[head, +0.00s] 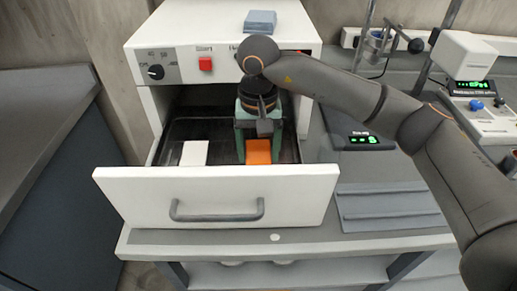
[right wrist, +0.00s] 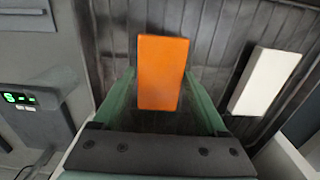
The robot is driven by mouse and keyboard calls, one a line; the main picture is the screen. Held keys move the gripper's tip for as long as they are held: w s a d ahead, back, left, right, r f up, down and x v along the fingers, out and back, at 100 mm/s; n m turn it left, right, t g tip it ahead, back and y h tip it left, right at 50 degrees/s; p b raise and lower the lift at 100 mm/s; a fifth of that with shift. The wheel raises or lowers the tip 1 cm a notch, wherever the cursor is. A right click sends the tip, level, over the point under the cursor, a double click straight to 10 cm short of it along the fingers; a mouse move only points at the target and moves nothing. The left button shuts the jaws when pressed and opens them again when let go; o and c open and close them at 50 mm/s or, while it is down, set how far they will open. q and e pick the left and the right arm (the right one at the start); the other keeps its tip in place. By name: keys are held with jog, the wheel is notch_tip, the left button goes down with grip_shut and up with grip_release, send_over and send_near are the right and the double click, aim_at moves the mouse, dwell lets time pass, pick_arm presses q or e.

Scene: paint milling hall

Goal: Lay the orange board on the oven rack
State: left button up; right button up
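The orange board (head: 258,152) is low inside the open oven drawer, over the dark oven rack (head: 222,128). My right gripper (head: 259,142) points down, with one green finger along each long side of the board. In the right wrist view the orange board (right wrist: 163,72) sits between the fingertips, which appear to touch its edges, so the gripper looks shut on it. The board appears flat at about rack height; I cannot tell whether its underside touches the rack. My left gripper is not in view.
A white board (head: 194,153) lies on the rack to the left. The drawer front (head: 215,198) stands as a wall before the rack. A grooved grey plate (head: 388,207) and a scale (head: 357,138) are at right. A blue-grey stack (head: 260,21) sits on the oven.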

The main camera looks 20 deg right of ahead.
aim_at(258, 156)
jog(key=o, duration=0.3)
notch_tip(258, 156, up, 12)
jog(key=shift+r+p, duration=0.2)
jog(key=shift+p, duration=0.15)
dwell(0.4)
